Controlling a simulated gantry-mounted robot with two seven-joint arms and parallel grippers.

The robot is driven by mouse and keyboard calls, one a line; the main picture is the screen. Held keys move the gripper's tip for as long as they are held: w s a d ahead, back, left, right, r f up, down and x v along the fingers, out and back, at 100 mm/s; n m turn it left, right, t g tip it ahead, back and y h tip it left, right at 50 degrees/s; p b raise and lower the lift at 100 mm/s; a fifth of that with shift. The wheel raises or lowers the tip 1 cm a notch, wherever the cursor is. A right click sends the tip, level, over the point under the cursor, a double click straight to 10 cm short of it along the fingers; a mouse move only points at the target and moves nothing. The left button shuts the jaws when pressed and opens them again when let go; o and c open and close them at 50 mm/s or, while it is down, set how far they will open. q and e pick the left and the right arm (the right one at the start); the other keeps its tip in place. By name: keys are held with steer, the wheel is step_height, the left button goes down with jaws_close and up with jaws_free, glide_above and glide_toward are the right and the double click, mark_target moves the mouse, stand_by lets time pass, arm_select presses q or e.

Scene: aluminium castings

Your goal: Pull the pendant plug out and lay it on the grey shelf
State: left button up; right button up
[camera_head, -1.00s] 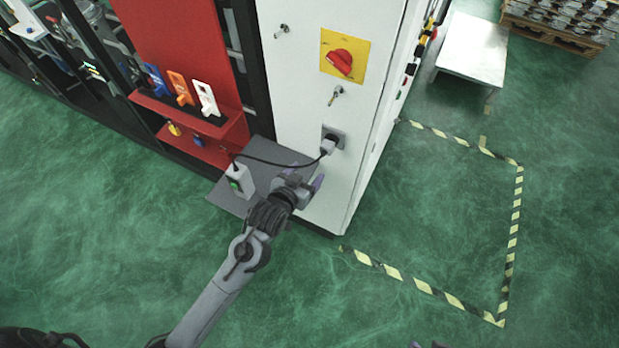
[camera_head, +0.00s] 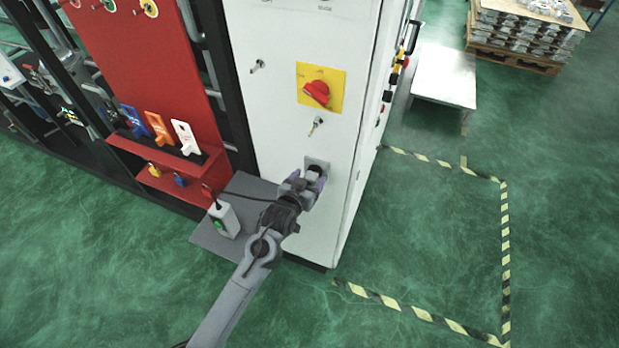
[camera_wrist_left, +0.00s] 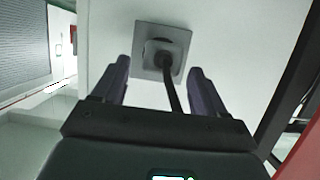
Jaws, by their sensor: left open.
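The pendant plug (camera_head: 314,173) sits in a square socket plate on the white cabinet front; in the left wrist view the plug (camera_wrist_left: 158,50) shows with its black cable running toward me. My left gripper (camera_head: 307,186) is open just in front of the plug. In the left wrist view its two fingers (camera_wrist_left: 158,85) stand to either side of the cable, and I cannot tell whether they flank the plug body. The grey shelf (camera_head: 208,238) is low beside the cabinet. My right gripper is not in view.
A yellow plate with a red rotary switch (camera_head: 317,90) and a key (camera_head: 316,126) are above the socket. A red rack (camera_head: 160,150) with several coloured tags and padlocks is left of the shelf. Bare shelf shows around the pendant box.

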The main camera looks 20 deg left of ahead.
arm_select(q)
steer(key=shift+w+f, duration=0.25)
steer(key=shift+w, duration=0.35)
steer(key=c, duration=1.3)
